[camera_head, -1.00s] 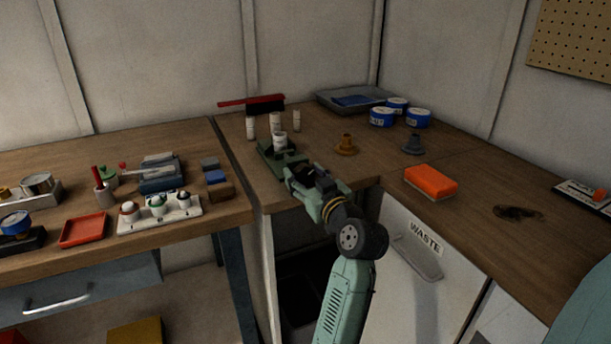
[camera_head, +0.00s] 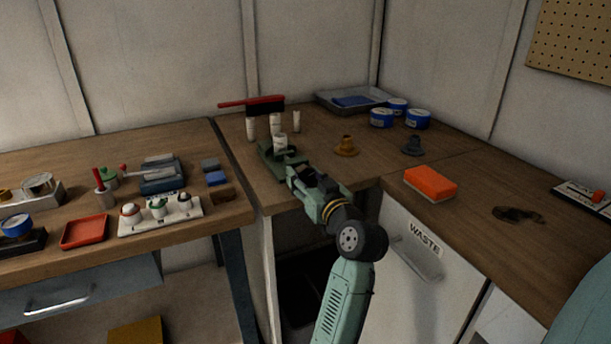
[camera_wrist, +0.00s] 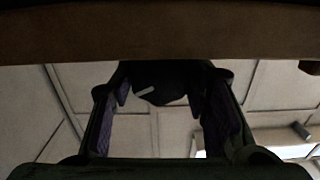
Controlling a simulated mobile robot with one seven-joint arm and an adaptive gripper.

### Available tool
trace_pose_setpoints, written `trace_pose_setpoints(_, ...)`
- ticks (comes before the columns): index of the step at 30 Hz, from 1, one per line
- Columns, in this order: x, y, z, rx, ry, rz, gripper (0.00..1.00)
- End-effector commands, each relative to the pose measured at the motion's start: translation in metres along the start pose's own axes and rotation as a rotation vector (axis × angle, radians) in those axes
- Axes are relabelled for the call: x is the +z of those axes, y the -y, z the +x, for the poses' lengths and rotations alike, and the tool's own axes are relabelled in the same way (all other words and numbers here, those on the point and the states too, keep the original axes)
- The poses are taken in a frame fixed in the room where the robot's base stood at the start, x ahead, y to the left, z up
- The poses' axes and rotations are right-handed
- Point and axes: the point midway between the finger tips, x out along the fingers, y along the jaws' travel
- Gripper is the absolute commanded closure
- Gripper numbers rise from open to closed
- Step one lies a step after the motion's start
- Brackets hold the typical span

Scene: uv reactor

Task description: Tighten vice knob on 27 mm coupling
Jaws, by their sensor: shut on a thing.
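The green vice (camera_head: 268,157) stands near the front edge of the bench in the head view. A white coupling (camera_head: 280,143) stands upright in it. My gripper (camera_head: 290,172) reaches the vice's front from below right. In the wrist view my gripper (camera_wrist: 162,97) has its purple-padded fingers on either side of a dark knob (camera_wrist: 160,82) with a short white mark. It is shut on this knob. In the head view the gripper hides the knob. Whether the vice jaws touch the coupling cannot be told.
Several white cylinders (camera_head: 275,124) stand behind the vice. A brown flanged part (camera_head: 346,147) and a grey one (camera_head: 412,146) stand to its right, with an orange sponge (camera_head: 431,183) farther right. The bench's brown edge (camera_wrist: 160,35) crosses the top of the wrist view.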

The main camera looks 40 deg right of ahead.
Motion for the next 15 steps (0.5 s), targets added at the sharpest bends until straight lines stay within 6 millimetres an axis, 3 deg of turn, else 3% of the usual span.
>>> trace_pose_setpoints(15, -0.0012, -0.0002, -0.0001, 0.000, 0.000, 0.335, 0.85)
